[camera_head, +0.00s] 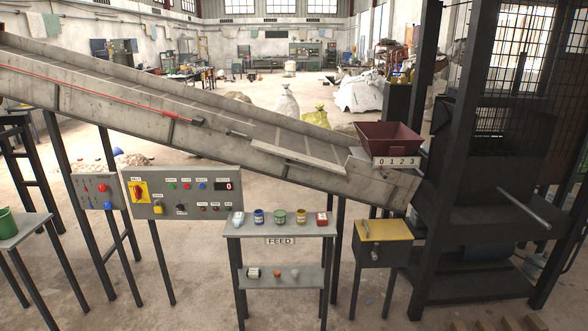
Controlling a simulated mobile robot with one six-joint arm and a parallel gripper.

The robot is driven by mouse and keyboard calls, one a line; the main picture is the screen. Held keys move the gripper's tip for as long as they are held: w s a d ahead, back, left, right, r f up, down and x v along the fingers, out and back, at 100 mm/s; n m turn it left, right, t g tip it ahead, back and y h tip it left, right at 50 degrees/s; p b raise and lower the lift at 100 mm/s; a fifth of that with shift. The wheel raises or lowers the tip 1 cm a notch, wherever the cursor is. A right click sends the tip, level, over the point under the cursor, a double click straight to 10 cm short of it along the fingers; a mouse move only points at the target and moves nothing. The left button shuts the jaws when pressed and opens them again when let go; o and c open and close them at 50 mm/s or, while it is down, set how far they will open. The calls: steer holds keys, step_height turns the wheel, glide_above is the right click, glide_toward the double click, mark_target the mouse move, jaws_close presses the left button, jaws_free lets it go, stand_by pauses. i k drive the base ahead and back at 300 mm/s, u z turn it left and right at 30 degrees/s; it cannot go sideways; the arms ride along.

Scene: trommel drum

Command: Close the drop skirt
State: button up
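The inclined conveyor (130,98) runs down from the upper left to the lower right. A pale, narrow panel (298,158) lies along its near side edge toward the lower end; it looks like the drop skirt, though no label confirms this. It appears tilted outward over the side wall, but I cannot tell its exact angle. A small grey handle (238,134) sits just up the conveyor from it. My gripper is not in view.
A dark red hopper (386,142) stands at the conveyor's lower end, beside a dark caged machine (490,150). Control panels (182,194), the feed shelf (280,228) and a yellow-topped stand (385,230) occupy the front.

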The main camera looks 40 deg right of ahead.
mark_target(285, 153)
steer(key=z, duration=0.1)
steer(key=i, duration=1)
steer(key=u, duration=0.05)
